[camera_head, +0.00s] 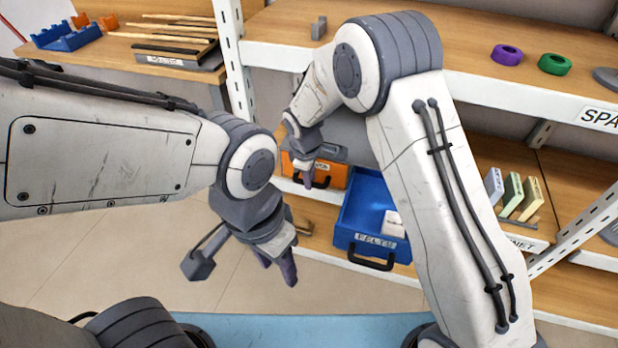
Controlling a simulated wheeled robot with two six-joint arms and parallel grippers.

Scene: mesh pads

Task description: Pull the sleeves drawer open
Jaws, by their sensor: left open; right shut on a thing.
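An orange drawer (333,176) with a dark handle sits on the lower shelf, left of the blue drawer; its white label is partly hidden by my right gripper and I cannot read it. My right gripper (309,181) reaches down in front of it and is shut on its handle. A blue drawer (365,205) labelled FELTS stands pulled out, with a dark handle and a white block (393,223) inside. My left gripper (277,272) is open and empty, low over the floor, apart from both drawers.
Purple (507,54) and green (555,63) rings lie on the upper shelf. Several upright blocks (514,194) stand on the lower shelf at right. My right arm hides part of the shelves.

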